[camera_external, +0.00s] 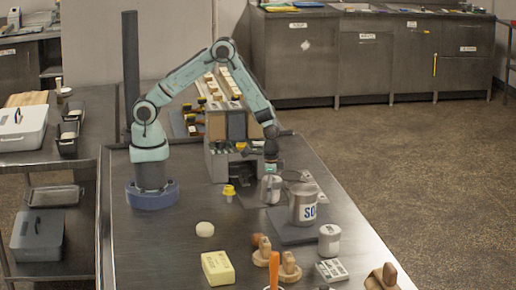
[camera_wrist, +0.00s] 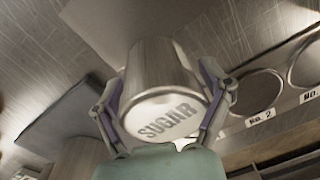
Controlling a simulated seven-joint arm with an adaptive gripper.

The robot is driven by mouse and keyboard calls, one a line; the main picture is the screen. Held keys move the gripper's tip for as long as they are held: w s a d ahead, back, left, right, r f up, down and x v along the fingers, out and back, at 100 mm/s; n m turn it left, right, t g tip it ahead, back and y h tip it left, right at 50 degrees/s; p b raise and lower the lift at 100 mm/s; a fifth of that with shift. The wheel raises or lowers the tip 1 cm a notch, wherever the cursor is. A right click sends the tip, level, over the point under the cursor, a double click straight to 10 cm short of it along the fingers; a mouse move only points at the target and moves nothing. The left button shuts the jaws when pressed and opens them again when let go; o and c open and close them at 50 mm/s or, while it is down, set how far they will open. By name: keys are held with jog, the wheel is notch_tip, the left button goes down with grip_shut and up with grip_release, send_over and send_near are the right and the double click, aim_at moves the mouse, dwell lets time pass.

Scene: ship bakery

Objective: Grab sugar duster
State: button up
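The sugar duster (camera_wrist: 160,75) is a metal can with a pale lid marked SUGAR, seen between my fingers in the wrist view. It also shows in the external view as a silver can (camera_external: 271,190) directly below my gripper (camera_external: 271,172). In the wrist view, my gripper (camera_wrist: 164,85) has one finger on each side of the duster, with the dark pads against its wall. The gripper looks shut on it. Whether the duster's base touches the surface below cannot be told.
A large can marked "SO" (camera_external: 302,207) stands close right on a dark plate (camera_external: 288,232). A smaller metal can (camera_external: 329,241) stands nearer the camera. A rack ring labelled No. 2 (camera_wrist: 257,92) lies right of the duster. The table's left part is mostly clear.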

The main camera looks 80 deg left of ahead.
jog(key=c, duration=0.6)
